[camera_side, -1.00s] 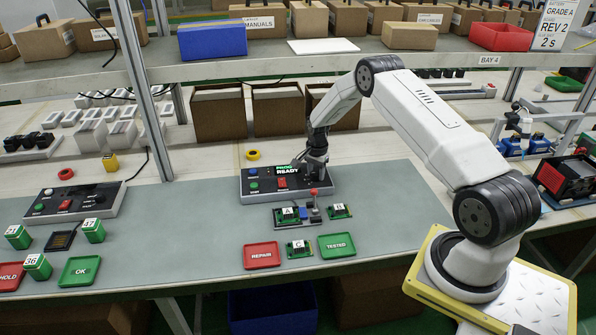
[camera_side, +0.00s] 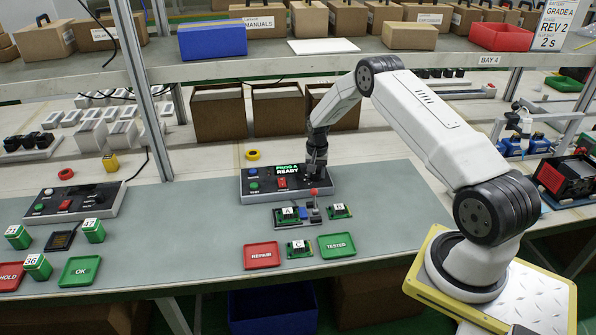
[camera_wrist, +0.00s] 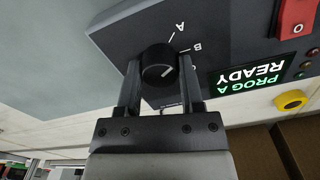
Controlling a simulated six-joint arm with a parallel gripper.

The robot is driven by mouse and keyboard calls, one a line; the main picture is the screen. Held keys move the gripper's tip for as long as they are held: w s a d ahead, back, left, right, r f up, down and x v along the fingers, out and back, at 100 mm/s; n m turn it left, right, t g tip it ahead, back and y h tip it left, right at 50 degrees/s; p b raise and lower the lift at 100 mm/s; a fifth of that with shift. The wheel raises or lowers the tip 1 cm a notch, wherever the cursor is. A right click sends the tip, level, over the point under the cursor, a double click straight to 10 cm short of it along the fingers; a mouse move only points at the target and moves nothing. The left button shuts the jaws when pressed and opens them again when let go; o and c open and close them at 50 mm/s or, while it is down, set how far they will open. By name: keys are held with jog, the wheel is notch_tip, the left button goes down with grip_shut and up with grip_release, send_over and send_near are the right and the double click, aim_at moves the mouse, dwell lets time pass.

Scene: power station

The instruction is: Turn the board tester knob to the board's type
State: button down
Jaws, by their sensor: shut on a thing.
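The tester (camera_side: 262,196) is a dark box at the back of the mat. Its screen (camera_side: 288,170) reads PROG A READY, and this shows upside down in the wrist view (camera_wrist: 262,70). The black round knob (camera_wrist: 157,62) sits between the two fingers of my gripper (camera_wrist: 158,82), which is shut on it. Its white mark points to the picture's upper right, roughly toward B. Letters A and B show by the knob; a further label is hidden behind the finger. In the side view my gripper (camera_side: 315,172) is over the tester's right part. Boards A (camera_side: 288,212), B (camera_side: 339,211) and C (camera_side: 298,247) lie in front.
A red-tipped lever (camera_side: 314,192) stands close in front of my gripper. A red REPAIR tray (camera_side: 261,264) and a green TESTED tray (camera_side: 337,252) lie nearer the front. The mat at left centre is clear.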

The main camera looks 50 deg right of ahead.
jog(key=shift+n, duration=1.3)
jog(key=shift+c, duration=1.2)
grip_release()
jog(key=shift+r, duration=0.1)
jog(key=shift+r, duration=3.85)
jog(key=shift+a, duration=0.1)
